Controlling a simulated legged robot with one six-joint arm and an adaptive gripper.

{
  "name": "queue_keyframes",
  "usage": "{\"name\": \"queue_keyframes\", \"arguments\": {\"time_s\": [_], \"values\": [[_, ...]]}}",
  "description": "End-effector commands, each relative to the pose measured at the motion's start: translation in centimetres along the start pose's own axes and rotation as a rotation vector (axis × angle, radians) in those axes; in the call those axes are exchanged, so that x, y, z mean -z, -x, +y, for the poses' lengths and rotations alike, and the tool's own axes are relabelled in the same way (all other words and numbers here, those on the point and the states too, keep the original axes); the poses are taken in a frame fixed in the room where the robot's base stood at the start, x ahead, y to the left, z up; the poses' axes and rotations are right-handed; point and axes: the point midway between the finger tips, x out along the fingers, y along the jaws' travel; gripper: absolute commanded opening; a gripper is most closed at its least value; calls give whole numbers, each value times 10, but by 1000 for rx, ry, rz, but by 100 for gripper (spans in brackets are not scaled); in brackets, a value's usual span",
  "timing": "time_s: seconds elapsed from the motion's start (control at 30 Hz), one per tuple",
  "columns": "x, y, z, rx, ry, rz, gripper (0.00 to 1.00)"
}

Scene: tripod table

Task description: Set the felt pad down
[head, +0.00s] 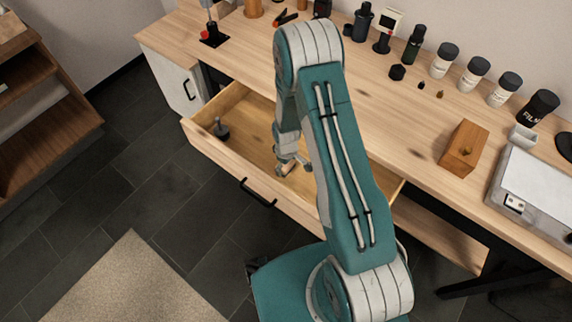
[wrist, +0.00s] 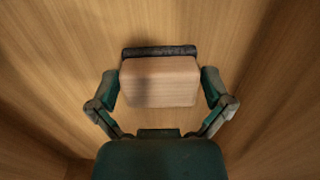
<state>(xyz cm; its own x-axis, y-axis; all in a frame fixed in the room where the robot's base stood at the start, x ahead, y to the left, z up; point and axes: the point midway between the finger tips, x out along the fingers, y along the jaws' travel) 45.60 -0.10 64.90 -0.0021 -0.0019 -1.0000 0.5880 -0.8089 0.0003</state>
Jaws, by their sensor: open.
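The felt pad (wrist: 159,82) looks like a pale wooden block with a dark strip along its far edge. It is in the open drawer (head: 240,180), and in the head view (head: 290,168) it shows small below my gripper (head: 293,160). In the wrist view my gripper (wrist: 160,88) is open, with one finger on each side of the block and narrow gaps beside it. The block appears to lie on the drawer floor. Its underside is hidden.
A small dark-based object (head: 221,130) stands in the drawer's left end. The drawer walls rise around my gripper. The desktop (head: 390,110) above holds bottles, several white jars (head: 444,62) and a wooden box (head: 464,149). The drawer floor between the small object and my gripper is clear.

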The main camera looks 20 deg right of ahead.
Motion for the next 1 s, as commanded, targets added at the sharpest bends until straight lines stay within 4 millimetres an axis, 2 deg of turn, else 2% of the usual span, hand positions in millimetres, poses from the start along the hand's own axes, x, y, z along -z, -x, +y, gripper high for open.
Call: {"name": "queue_keyframes", "arguments": {"time_s": [0.13,0.23,0.7,1.0], "values": [[0,3,0,0,0,1,100],[1,12,0,-1,0,2,100],[1,97,0,-2,0,3,100],[0,125,0,-2,-3,3,100]]}}
